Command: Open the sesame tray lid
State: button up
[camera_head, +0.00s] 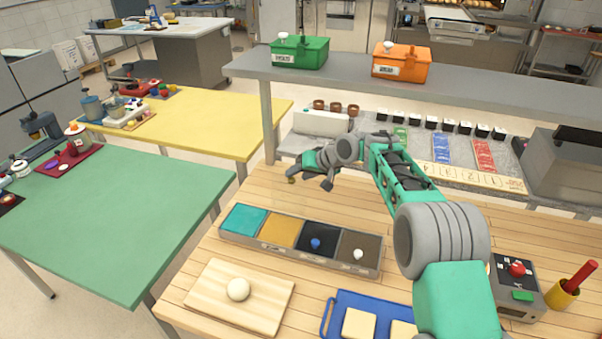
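A long grey tray unit (303,258) stands on the wooden worktop, with four sections in a row. From the left they are teal (243,220), yellow-orange (280,232), black (318,243) with a blue knob (315,243), and dark brown (359,250) with a white knob (358,254). Small labels run along its front edge; I cannot read which one says sesame. My gripper (309,183) is beyond the tray unit, above the back part of the worktop. Its fingers are spread, with nothing visible between them. My arm reaches in from the right.
In front are a wooden board (215,296) with a dough ball (238,289) and a blue tray (334,329) with pale slabs. A control box (516,290) and yellow cup (562,294) stand right. A grey shelf (345,82) bearing green and orange boxes runs behind.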

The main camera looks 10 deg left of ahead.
jog(key=shift+s+f, duration=0.4)
jog(key=shift+f, duration=0.3)
jog(key=b+v, duration=0.1)
jog(key=v, duration=0.7)
jog(key=shift+w+r+b, duration=0.25)
jog(key=shift+r+b, duration=0.15)
jog(key=shift+r, duration=0.1)
